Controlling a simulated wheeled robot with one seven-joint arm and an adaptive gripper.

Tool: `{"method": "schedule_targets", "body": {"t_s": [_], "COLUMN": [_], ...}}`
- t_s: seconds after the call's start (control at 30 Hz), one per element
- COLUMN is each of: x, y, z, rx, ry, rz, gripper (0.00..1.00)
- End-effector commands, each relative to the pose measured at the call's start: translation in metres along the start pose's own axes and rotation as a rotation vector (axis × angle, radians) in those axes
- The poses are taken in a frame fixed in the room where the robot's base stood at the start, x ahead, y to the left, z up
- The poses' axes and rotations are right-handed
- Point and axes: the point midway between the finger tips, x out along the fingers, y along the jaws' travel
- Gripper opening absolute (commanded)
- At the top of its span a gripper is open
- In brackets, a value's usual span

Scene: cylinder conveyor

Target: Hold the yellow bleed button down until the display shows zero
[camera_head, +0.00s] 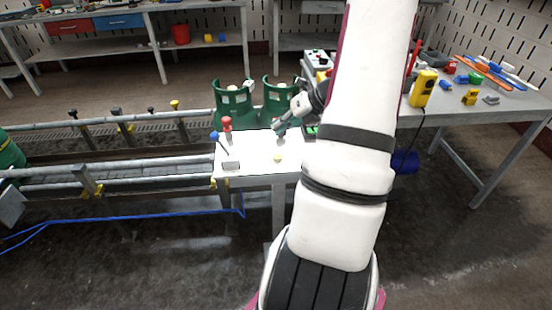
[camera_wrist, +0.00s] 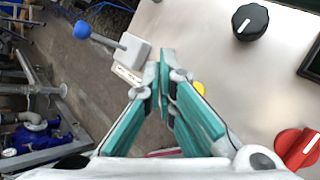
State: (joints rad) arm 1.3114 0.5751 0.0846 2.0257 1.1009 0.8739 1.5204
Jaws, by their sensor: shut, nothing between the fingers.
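The yellow bleed button (camera_head: 278,158) sits on the white panel (camera_head: 258,143), near its front edge. In the wrist view the yellow button (camera_wrist: 200,88) shows just right of my fingertips, partly covered by the right finger. My gripper (camera_head: 280,128) is above the panel, behind the button in the head view. In the wrist view my gripper (camera_wrist: 164,78) has its teal fingers together with nothing between them. It looks apart from the button. A dark screen (camera_wrist: 312,62), perhaps the display, is cut off at the right edge; no reading shows.
A blue-balled lever (camera_wrist: 83,30), a black knob (camera_wrist: 250,20) and a red knob (camera_wrist: 297,147) stand on or beside the panel. Green cylinders (camera_head: 233,107) stand behind it. Conveyor rails (camera_head: 125,168) run left. A tool bench (camera_head: 450,105) is at right.

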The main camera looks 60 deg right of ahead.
Motion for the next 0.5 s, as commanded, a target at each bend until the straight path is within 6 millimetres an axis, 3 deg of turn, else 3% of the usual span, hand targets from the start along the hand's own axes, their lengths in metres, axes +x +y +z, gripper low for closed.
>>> {"method": "schedule_targets", "body": {"t_s": [0.5], "x": [0.044], "y": [-0.032], "z": [-0.031], "rx": [0.002], "ry": [0.000], "rz": [0.000], "gripper": [0.00]}}
